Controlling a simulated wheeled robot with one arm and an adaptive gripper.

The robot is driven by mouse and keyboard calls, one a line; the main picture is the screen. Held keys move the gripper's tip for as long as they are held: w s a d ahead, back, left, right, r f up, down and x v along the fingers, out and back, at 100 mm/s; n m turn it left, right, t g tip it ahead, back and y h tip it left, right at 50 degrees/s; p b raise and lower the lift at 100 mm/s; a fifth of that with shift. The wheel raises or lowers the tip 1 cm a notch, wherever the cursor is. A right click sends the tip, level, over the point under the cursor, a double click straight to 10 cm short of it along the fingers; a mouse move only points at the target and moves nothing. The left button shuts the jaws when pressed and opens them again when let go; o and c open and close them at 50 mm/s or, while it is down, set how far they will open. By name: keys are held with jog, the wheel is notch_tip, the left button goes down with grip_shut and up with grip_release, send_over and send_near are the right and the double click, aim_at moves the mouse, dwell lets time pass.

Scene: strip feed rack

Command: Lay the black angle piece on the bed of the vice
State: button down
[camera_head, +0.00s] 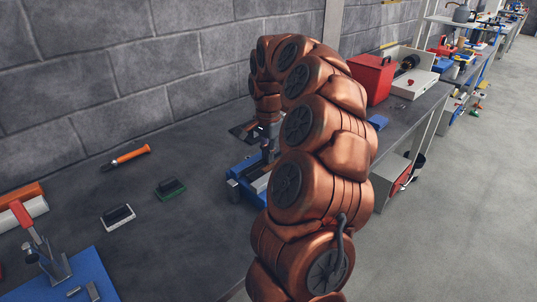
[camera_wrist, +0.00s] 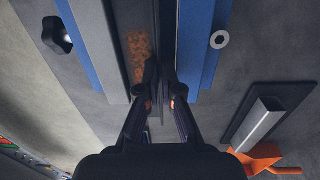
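The vice (camera_head: 247,182) is blue and stands on the bench beneath my gripper. In the wrist view its blue sides (camera_wrist: 196,45) run on both sides of a grey bed with a rusty patch (camera_wrist: 139,55). My gripper (camera_wrist: 160,88) points down over the bed, its fingers close together. A narrow dark strip, which looks like the black angle piece (camera_wrist: 165,40), runs between the fingertips and lengthwise along the bed. Whether it touches the bed cannot be told. In the head view my gripper (camera_head: 268,148) is small and partly hidden by my arm.
A dark plate with a metal bar (camera_wrist: 262,118) and an orange part lie beside the vice. On the bench to the left are an orange-handled tool (camera_head: 130,154), a green-based block (camera_head: 170,188) and a white-based block (camera_head: 117,216). A red box (camera_head: 370,78) stands beyond my arm.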

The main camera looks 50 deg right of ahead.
jog(key=shift+f+b, duration=0.5)
jog(key=shift+f, duration=0.05)
jog(key=c, duration=1.2)
grip_release()
jog(key=shift+c, duration=0.2)
jog(key=shift+r, duration=0.1)
notch_tip(320, 180, up, 12)
jog(key=shift+a, duration=0.1)
dwell(0.3)
